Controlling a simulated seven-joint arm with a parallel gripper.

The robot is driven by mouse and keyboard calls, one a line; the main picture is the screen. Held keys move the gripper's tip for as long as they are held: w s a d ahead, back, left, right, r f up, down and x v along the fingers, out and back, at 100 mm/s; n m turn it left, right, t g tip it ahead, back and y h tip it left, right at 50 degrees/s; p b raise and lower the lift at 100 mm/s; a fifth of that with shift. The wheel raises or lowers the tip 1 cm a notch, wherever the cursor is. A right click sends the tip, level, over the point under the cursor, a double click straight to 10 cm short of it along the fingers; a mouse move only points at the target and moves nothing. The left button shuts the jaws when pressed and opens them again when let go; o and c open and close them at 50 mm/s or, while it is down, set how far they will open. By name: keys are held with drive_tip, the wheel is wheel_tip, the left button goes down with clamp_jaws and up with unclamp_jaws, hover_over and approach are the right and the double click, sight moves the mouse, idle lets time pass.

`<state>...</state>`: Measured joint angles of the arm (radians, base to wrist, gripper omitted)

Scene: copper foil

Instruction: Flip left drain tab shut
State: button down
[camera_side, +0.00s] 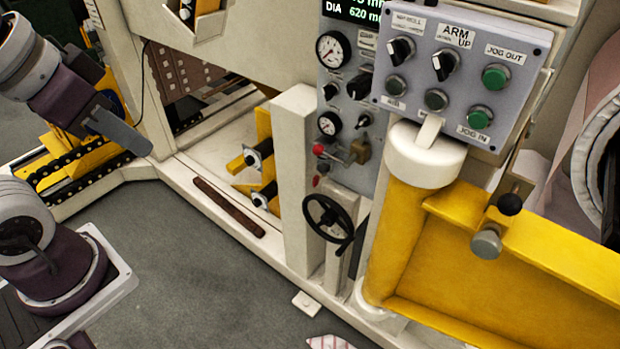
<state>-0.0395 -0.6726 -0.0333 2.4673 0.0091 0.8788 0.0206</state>
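Low in the machine's open bay are two dark round fittings with pale faces, an upper one (258,154) and a lower one (264,197). A short yellow tab (236,164) sticks out left of the upper fitting, and another yellow tab (246,188) lies left of the lower one. They look like drain tabs; no label shows, and I cannot tell which is the left one. My gripper (122,130) is at upper left, apart from the tabs and pointing toward lower right. I see it side-on as a flat grey finger, so its opening is hidden. No object shows in it.
A cream post (296,180) stands right of the fittings, with a black handwheel (328,218) beside it. A brown bar (228,206) lies on the frame's front rail. A grey control box (460,70) and yellow beam (500,270) fill the right. The grey floor in front is mostly clear.

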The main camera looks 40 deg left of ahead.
sight(318, 179)
drive_tip(key=w+a+f+m+g, duration=0.1)
drive_tip(key=w+a+f, duration=0.15)
drive_tip(key=w, duration=0.45)
drive_tip(key=w+a+f+m+g, duration=0.1)
drive_tip(key=w+f+g, duration=0.15)
drive_tip(key=w, duration=0.45)
drive_tip(key=w+a+f+t+h, duration=0.1)
drive_tip(key=w+a+f+h, duration=0.2)
drive_tip(key=w+f, duration=0.5)
drive_tip(key=w+a+f+n+t+h, duration=0.1)
drive_tip(key=w+a+f+h, duration=0.2)
drive_tip(key=w+f, duration=0.6)
wheel_tip(318, 179, down, 2)
drive_tip(key=shift+w+a+f+t, duration=0.15)
drive_tip(key=shift+w+a+t, duration=0.05)
drive_tip(key=shift+w+t, duration=0.15)
drive_tip(key=w+d+f, duration=0.1)
drive_tip(key=d+f, duration=0.1)
drive_tip(key=d, duration=0.1)
drive_tip(key=w+d+f, duration=0.1)
drive_tip(key=d+f, duration=0.2)
drive_tip(key=w+d+f, duration=0.1)
drive_tip(key=d+f, duration=0.1)
drive_tip(key=f, duration=0.1)
drive_tip(key=shift+w+d, duration=0.3)
drive_tip(key=shift+d, duration=0.1)
